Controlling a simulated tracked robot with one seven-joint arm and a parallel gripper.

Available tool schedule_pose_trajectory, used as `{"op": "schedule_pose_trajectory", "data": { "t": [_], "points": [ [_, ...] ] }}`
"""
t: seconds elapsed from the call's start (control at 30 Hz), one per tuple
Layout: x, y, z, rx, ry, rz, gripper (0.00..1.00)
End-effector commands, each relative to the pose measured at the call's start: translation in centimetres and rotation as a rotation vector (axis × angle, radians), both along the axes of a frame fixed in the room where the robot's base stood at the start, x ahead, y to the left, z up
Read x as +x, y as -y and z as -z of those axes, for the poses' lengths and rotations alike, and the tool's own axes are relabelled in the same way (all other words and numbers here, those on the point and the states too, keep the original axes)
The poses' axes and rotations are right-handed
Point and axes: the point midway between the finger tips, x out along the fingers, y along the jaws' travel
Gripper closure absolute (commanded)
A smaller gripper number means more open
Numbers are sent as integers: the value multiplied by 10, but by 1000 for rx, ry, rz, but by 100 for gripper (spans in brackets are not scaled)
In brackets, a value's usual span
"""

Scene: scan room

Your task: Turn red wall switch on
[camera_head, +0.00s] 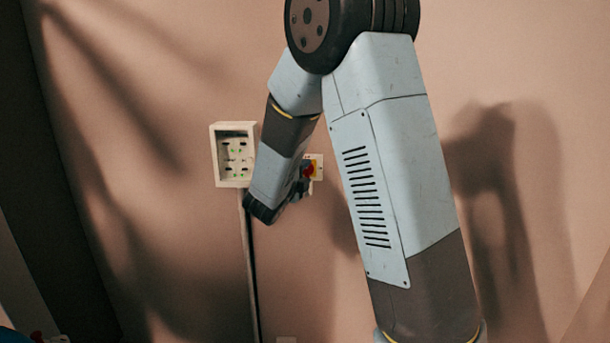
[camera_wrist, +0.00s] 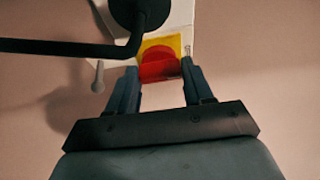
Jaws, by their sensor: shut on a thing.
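The red wall switch (camera_head: 309,171) sits on a yellow plate on the pinkish wall, in the middle of the head view, partly hidden by my arm. In the wrist view the red knob (camera_wrist: 158,69) shows at top centre, with yellow (camera_wrist: 172,42) above and around it. My gripper (camera_wrist: 157,78) has one finger on each side of the red knob and is shut on it. In the head view my gripper (camera_head: 304,180) is at the switch, small and dark, so its fingers are hard to make out there.
A pale wall box (camera_head: 217,160) with several sockets hangs left of the switch, and a conduit (camera_head: 248,265) runs down below it. A black bent bar (camera_wrist: 70,47) crosses the upper left of the wrist view. The wall right of my arm is bare.

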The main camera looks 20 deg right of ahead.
Motion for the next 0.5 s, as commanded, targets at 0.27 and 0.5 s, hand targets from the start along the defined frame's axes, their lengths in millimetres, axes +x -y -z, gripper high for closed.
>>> {"op": "schedule_pose_trajectory", "data": {
  "t": [0.27,0.5],
  "points": [
    [-1,-1,3,30,3,-1,79],
    [-1,-2,1,149,40,-3,79]
  ]
}}
